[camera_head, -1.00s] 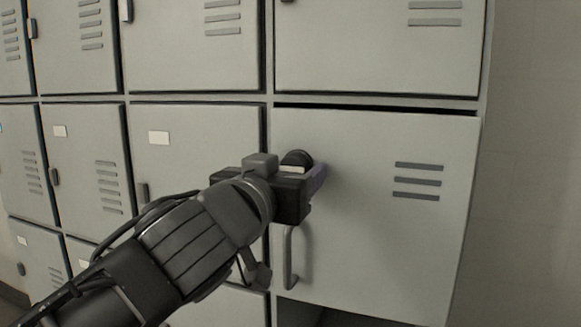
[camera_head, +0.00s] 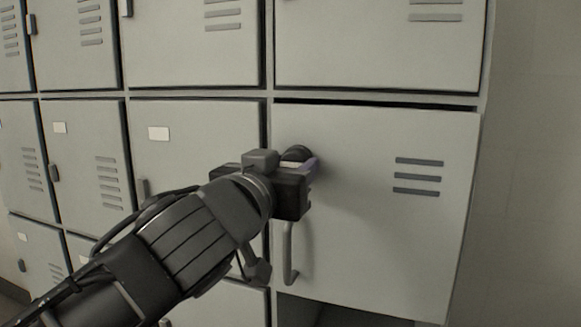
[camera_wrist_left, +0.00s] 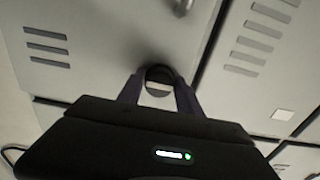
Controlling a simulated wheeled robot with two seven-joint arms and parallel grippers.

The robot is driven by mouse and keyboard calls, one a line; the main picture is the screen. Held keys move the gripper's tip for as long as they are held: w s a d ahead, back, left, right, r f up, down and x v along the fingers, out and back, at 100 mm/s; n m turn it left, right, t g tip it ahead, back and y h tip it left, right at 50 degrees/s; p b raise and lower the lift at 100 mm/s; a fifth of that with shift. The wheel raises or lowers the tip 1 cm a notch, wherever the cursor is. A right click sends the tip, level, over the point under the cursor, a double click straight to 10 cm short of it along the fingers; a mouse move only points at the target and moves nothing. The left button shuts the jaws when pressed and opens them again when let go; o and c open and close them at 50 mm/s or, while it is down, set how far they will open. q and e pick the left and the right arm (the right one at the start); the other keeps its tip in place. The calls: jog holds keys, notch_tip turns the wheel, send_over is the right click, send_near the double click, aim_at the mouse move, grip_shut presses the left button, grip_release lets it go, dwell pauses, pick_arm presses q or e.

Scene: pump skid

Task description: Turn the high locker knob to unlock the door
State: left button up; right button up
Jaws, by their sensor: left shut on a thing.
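The locker door (camera_head: 375,235) on the right of the head view carries a round dark knob (camera_head: 297,153) near its upper left edge. A grey bar handle (camera_head: 289,255) sits below the knob. My left gripper (camera_head: 308,172) is at the knob, with its body hiding part of it. In the left wrist view the two fingers (camera_wrist_left: 159,92) stand on either side of the knob (camera_wrist_left: 159,75), shut on it. A pale strip shows across the knob there. My right gripper is in neither view.
Other grey lockers with vent slots and small latches (camera_head: 143,189) fill the left and top. A dark gap shows along the door's top edge, and a dark opening (camera_head: 335,314) lies below it. Bare wall (camera_head: 535,160) is on the right.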

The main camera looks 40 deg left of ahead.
pick_arm(q)
jog(key=shift+f+m+b, duration=0.15)
jog(key=shift+m+b, duration=1.65)
jog(key=shift+m, duration=0.2)
jog(key=m+b, duration=0.2)
jog(key=m, duration=0.1)
jog(key=shift+m, duration=0.3)
jog(key=m+b, duration=0.1)
jog(key=m, duration=0.1)
jog(key=shift+a+m, duration=0.1)
jog(key=shift+m, duration=0.3)
jog(key=m, duration=0.2)
jog(key=shift+m, duration=0.3)
jog(key=m, duration=0.5)
jog(key=shift+r+b, duration=0.25)
jog(key=shift+b, duration=0.15)
